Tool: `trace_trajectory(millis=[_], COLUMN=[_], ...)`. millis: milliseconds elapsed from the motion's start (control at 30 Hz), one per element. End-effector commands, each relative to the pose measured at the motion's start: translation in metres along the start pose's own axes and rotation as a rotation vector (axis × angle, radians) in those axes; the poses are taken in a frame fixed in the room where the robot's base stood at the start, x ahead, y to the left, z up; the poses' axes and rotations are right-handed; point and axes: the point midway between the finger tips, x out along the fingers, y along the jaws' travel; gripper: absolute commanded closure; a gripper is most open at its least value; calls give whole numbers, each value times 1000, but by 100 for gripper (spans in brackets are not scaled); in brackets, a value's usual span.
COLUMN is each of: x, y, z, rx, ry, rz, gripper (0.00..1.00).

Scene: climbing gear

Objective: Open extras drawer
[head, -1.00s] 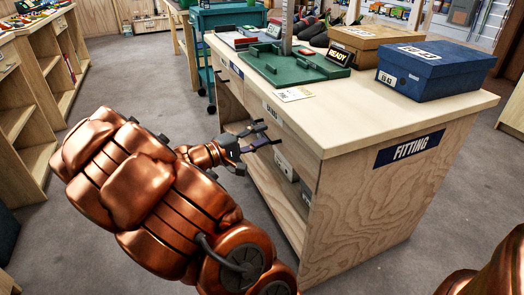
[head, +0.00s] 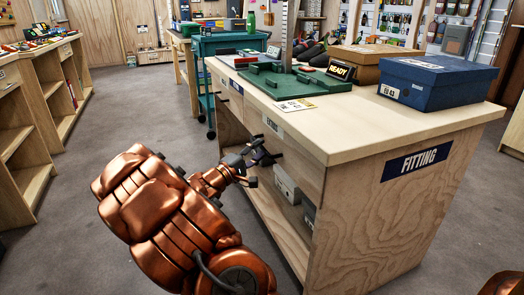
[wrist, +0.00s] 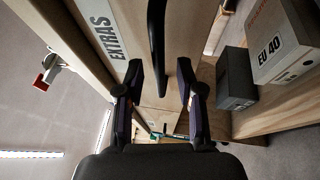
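The extras drawer (head: 292,146) is in the side of the wooden fitting counter (head: 375,230), under its top. Its white EXTRAS label (wrist: 103,32) is clear in the wrist view, where the drawer's pale wooden front (wrist: 130,18) also shows. A dark bar handle (wrist: 157,45) stands on that front. My gripper (head: 264,153) is at the drawer front in the head view. In the wrist view my gripper (wrist: 160,78) has its fingers apart, one each side of the handle's line. I see no finger touching the handle. The drawer looks closed.
Grey boxes (head: 287,185) lie on the open shelf below the drawer; an EU 40 box (wrist: 285,42) shows close by in the wrist view. A green tray (head: 285,80) and blue box (head: 438,80) are on the counter. Floor (head: 120,115) to the left is clear.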

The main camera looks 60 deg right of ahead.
Motion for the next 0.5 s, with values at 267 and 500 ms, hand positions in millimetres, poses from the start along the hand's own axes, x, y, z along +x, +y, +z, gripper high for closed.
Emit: trace_trajectory(millis=[267, 500], x=[19, 21], y=[0, 0], z=[1, 0], rx=[-1, -1], ry=[-1, 0], rz=[1, 1], gripper=[63, 63])
